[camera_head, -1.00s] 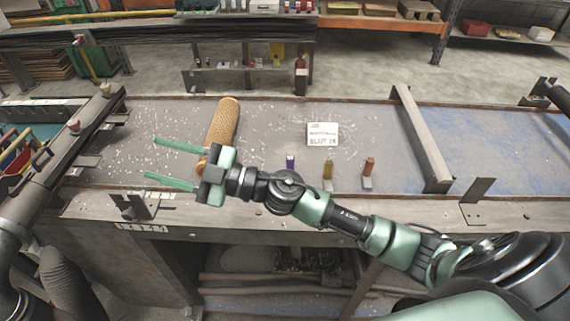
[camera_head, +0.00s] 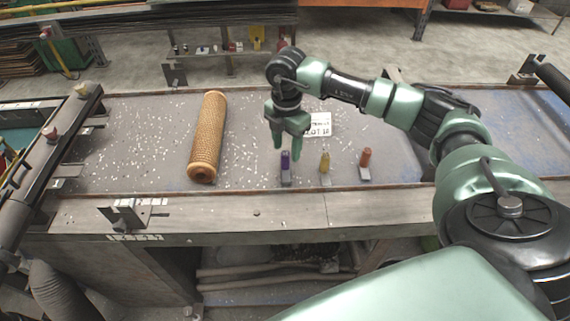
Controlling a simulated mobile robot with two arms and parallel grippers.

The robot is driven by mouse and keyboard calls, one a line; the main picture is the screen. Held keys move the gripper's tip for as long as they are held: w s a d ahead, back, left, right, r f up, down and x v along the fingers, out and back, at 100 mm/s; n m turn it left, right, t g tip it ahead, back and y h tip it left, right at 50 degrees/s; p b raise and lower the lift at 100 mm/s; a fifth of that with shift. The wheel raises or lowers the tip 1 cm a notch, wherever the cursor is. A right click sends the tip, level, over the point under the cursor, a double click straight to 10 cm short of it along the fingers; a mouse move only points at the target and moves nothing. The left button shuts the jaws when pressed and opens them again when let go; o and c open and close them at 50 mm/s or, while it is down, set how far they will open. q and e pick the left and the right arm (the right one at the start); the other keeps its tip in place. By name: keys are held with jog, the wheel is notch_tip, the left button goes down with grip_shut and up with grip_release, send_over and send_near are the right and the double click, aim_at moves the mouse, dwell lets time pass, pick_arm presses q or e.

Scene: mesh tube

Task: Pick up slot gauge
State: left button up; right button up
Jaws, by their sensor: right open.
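A white sign (camera_head: 319,125) behind is partly hidden by the gripper. My left gripper is not in view.
A tan perforated mesh tube (camera_head: 208,140) lies on the bench (camera_head: 130,150) left of the gauges. White flecks are scattered around it. A metal bracket (camera_head: 130,214) is on the front edge at left. A rail (camera_head: 60,135) bounds the left end.

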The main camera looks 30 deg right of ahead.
aim_at(285, 153)
jog(key=f+p, duration=0.1)
jog(key=f, duration=0.1)
jog(key=f+p, duration=0.1)
jog(key=f, duration=0.1)
jog(key=shift+w+a+f, duration=0.1)
jog(key=shift+a+f, duration=0.1)
jog(key=shift+f, duration=0.35)
grip_shut()
jog(key=shift+r, duration=0.1)
